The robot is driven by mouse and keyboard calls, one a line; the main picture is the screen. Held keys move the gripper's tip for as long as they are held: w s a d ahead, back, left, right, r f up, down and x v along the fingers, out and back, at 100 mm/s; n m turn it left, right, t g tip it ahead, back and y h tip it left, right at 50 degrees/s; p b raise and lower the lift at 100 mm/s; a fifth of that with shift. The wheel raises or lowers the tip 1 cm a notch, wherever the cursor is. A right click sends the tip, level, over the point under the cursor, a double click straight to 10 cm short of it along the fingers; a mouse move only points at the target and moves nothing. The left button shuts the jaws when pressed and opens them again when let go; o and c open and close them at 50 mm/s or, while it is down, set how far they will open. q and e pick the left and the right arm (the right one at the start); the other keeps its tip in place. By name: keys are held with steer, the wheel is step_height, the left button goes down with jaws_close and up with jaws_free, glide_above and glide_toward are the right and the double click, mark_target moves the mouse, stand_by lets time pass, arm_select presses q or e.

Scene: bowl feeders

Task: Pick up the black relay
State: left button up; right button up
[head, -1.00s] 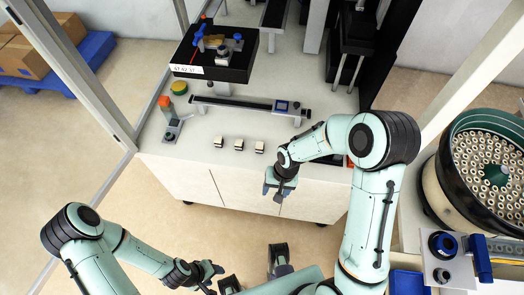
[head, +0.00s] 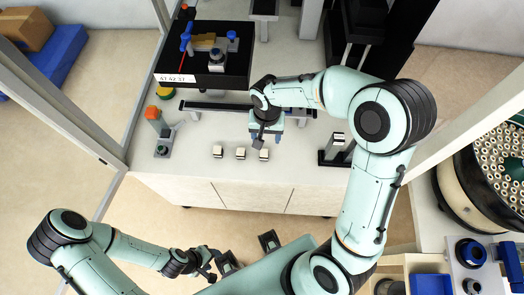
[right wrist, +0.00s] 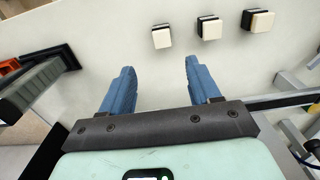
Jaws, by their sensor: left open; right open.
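Three small blocks with cream tops and dark sides stand in a row on the white table: a left one (head: 217,152), a middle one (head: 240,154) and a right one (head: 264,155). No all-black relay shows clearly; I cannot tell which block the task means. My right gripper (head: 266,131) is open and empty above the table, just behind the right block. In the right wrist view, its blue fingers (right wrist: 158,72) are apart, and that block (right wrist: 161,37) lies beyond their tips. My left gripper (head: 208,263) is open, low in front of the table, far from the blocks.
A black fixture (head: 336,152) stands right of the blocks. A dark rail (head: 215,107) runs behind them, partly hidden by my right arm. A black box (head: 205,64) is at the back left, and a post with an orange top (head: 154,116) at the left edge.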

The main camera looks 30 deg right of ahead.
glide_above(264, 152)
steer(key=f, duration=0.4)
steer(key=shift+w+d+f, duration=0.1)
steer(key=shift+d+f, duration=0.2)
steer(key=shift+d, duration=0.1)
steer(key=f, duration=0.5)
steer(key=shift+a+f, duration=0.15)
steer(key=shift+a, duration=0.2)
steer(key=c, duration=1.1)
